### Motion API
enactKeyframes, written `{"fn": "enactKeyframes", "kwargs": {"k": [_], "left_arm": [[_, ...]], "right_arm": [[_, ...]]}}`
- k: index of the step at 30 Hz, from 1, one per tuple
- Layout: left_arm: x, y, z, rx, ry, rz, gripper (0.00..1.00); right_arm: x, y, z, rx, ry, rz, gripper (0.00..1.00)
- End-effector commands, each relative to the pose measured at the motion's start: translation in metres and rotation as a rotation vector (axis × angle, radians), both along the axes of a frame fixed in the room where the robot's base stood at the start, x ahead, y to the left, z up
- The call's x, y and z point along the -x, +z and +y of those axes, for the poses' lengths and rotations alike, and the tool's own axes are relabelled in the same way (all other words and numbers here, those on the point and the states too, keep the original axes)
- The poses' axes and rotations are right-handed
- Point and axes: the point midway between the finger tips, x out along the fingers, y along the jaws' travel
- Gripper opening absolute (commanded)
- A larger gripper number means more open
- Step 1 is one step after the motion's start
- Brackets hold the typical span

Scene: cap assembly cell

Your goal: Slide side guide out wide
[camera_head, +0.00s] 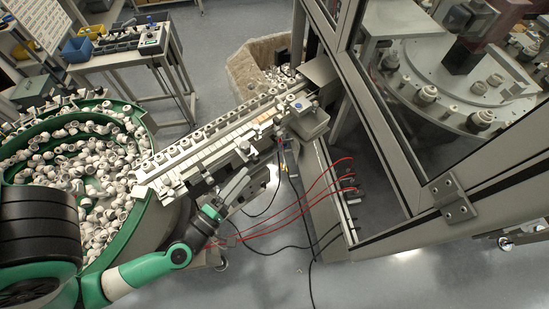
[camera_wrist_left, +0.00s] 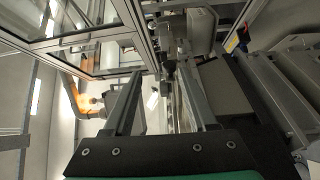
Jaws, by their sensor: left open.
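The linear track (camera_head: 225,128) runs diagonally from the green bowl up to the machine, with a row of white caps along it. The side guide seems to be part of the metal rail (camera_head: 215,160) along the track's near side; its exact outline is hard to tell. My left gripper (camera_head: 243,181) is just below this near side, pointing up and right, with its fingers apart and nothing between them. In the left wrist view the two fingers (camera_wrist_left: 160,75) are spread, with machine parts beyond. Contact with the guide cannot be made out. My right gripper is not in view.
A green-rimmed bowl (camera_head: 130,232) full of white caps stands at left. A glass-doored machine frame (camera_head: 385,130) stands at right. Red hoses (camera_head: 300,205) and black cables hang below the track. A side table (camera_head: 120,52) is at the back.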

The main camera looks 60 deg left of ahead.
Motion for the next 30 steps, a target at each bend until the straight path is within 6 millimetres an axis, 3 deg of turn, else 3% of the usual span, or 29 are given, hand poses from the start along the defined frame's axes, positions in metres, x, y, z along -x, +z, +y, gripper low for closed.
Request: {"fn": "enactKeyframes", "kwargs": {"k": [1, 4, 11, 16, 24, 30], "left_arm": [[0.01, -0.01, 0.002, 0.03, 0.015, 0.011, 0.58], [0.016, -0.013, 0.005, 0.054, 0.03, 0.012, 0.58], [0.006, -0.012, 0.009, 0.052, 0.034, 0.009, 0.58], [-0.013, -0.011, 0.023, 0.048, 0.037, 0.008, 0.58], [-0.069, -0.009, 0.051, 0.047, 0.029, 0.009, 0.58], [-0.086, -0.011, 0.06, 0.048, 0.028, 0.011, 0.58]], "right_arm": [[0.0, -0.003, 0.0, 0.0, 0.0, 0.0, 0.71], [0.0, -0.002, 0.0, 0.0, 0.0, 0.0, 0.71], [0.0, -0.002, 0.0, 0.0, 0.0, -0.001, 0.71], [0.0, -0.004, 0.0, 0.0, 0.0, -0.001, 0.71], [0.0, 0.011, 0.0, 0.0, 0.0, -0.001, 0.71], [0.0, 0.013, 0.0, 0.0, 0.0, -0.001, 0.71]]}}
